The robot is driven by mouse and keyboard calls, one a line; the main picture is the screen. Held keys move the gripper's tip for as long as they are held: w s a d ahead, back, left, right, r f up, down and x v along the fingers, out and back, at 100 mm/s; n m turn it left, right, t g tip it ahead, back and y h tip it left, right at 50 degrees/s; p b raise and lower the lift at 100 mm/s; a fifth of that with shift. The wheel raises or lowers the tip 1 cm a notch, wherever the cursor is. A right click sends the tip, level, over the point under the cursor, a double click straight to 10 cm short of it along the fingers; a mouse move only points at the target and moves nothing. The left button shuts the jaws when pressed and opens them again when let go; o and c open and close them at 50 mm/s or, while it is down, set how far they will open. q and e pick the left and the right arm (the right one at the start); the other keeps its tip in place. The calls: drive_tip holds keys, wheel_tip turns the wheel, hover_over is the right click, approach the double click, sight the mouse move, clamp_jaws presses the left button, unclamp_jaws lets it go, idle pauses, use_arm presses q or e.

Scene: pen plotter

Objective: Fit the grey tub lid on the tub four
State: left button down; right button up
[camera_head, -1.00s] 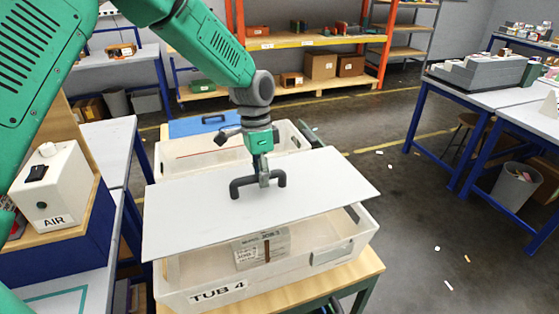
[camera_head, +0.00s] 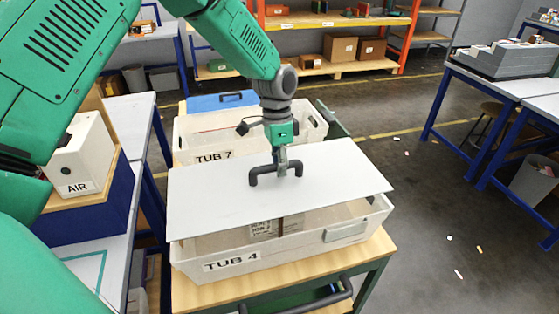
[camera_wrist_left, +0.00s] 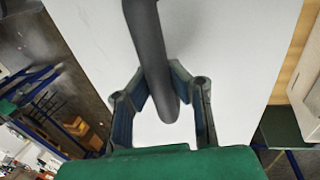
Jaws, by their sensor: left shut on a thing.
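The grey tub lid (camera_head: 225,206) is a flat light-grey panel with a dark bar handle (camera_head: 258,178). My left gripper (camera_head: 281,170) is shut on the handle, and the handle also shows between its fingers (camera_wrist_left: 160,105) in the left wrist view. Tub four (camera_head: 296,250), a white tub marked "TUB 4", stands on a wooden-topped cart. The lid is over the tub's back and middle, with the front of the tub's inside open to view. A labelled grey box (camera_head: 263,227) shows inside. I cannot tell whether the lid touches the far rim. My right gripper is not in view.
A white tub marked "TUB 7" (camera_head: 190,140) stands just behind, with a blue case (camera_head: 222,101) beyond it. A white AIR box (camera_head: 80,165) on a blue stand is at the left. The floor to the right is open, with small scraps.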

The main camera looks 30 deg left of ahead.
sight(282, 179)
use_arm(q)
drive_tip(key=f, duration=0.1)
drive_tip(key=d+f+b, duration=0.1)
drive_tip(key=f, duration=0.1)
drive_tip(key=shift+a+f, duration=0.15)
drive_tip(key=shift+f, duration=0.4)
drive_tip(key=shift+a+f, duration=0.2)
drive_tip(key=shift+a, duration=0.1)
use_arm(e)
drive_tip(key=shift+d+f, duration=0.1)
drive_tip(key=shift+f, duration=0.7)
use_arm(q)
drive_tip(key=c, duration=1.5)
unclamp_jaws()
drive_tip(key=shift+d, duration=0.3)
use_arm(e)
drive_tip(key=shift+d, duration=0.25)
use_arm(q)
drive_tip(key=shift+r, duration=0.1)
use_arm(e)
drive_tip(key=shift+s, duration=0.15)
